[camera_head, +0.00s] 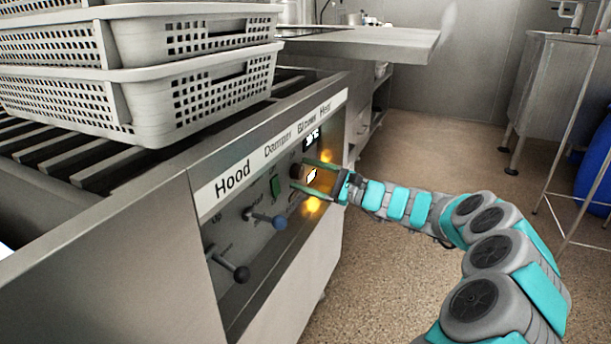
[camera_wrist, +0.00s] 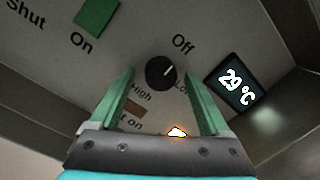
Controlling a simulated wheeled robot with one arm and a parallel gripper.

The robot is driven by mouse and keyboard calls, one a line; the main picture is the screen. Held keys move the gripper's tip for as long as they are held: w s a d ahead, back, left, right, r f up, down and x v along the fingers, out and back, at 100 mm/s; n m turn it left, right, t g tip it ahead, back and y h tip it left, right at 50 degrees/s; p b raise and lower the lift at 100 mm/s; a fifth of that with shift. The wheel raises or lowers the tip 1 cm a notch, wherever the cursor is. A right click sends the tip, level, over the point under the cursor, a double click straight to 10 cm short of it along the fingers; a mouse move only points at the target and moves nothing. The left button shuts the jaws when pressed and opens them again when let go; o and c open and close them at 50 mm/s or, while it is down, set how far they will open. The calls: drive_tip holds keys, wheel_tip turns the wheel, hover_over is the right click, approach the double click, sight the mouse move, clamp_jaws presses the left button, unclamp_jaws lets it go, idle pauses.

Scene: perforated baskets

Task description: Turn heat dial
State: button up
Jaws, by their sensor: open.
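The heat dial is a round black knob (camera_wrist: 161,72) with a white pointer mark, set on the grey panel among the words Off, Low and High. In the wrist view the pointer aims up and right, between Off and Low. My gripper (camera_wrist: 160,85) is open, with one green finger on each side of the dial; I see a gap on both sides, and cannot tell the depth to the panel. In the head view my gripper (camera_head: 300,174) reaches the Heat end of the panel, and its fingers partly cover that area. A display (camera_wrist: 234,86) reads 29 °C.
A green switch (camera_wrist: 97,16) marked On sits on the panel. A blue-knobbed lever (camera_head: 265,219) and a black-knobbed lever (camera_head: 229,264) stick out to the left. Stacked perforated baskets (camera_head: 190,95) stand on the slatted top.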

drive_tip(key=v, duration=0.7)
drive_tip(key=shift+d, duration=0.25)
